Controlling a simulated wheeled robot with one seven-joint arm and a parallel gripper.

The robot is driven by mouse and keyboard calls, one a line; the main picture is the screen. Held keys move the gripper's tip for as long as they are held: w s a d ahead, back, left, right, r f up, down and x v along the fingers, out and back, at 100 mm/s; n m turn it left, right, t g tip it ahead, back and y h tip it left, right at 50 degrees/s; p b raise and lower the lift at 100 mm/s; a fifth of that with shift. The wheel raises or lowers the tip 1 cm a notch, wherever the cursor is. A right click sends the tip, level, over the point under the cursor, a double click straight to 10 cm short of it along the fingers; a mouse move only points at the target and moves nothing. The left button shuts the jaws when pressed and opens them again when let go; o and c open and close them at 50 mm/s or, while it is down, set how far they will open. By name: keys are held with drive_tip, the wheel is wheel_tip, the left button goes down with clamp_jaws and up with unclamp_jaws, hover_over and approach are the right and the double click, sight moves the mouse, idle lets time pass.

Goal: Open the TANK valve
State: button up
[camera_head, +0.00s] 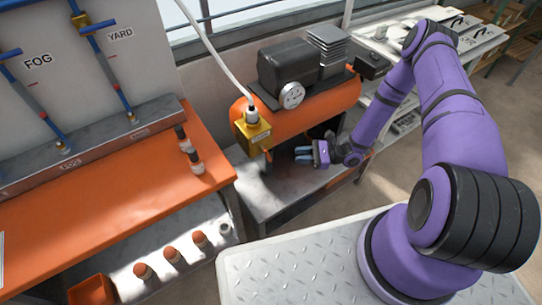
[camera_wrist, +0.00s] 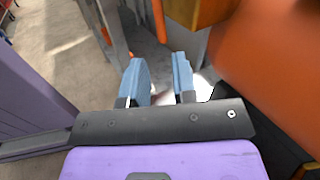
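An orange compressor tank (camera_head: 325,112) stands on a grey bench. A yellow block (camera_head: 252,130) with a small label, too small to read, sits at its left end, and a white hose rises from the block. I cannot make out a valve handle marked TANK. My gripper (camera_head: 301,154) is just right of and below the yellow block, in front of the tank's lower side. In the wrist view its two blue fingers (camera_wrist: 161,82) are apart with nothing between them. A yellow part (camera_wrist: 195,12) shows blurred beyond the fingers, and the orange tank (camera_wrist: 270,60) fills the right side.
A wall panel (camera_head: 85,62) at left carries blue pipes with FOG and YARD labels. Brown-topped pots (camera_head: 172,255) stand on the shelf below. The grey bench (camera_head: 285,188) has bare room under the tank.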

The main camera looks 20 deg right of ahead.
sight(266, 153)
drive_tip(key=x, duration=1)
drive_tip(key=shift+a+f, duration=0.15)
drive_tip(key=shift+a, duration=0.25)
clamp_jaws()
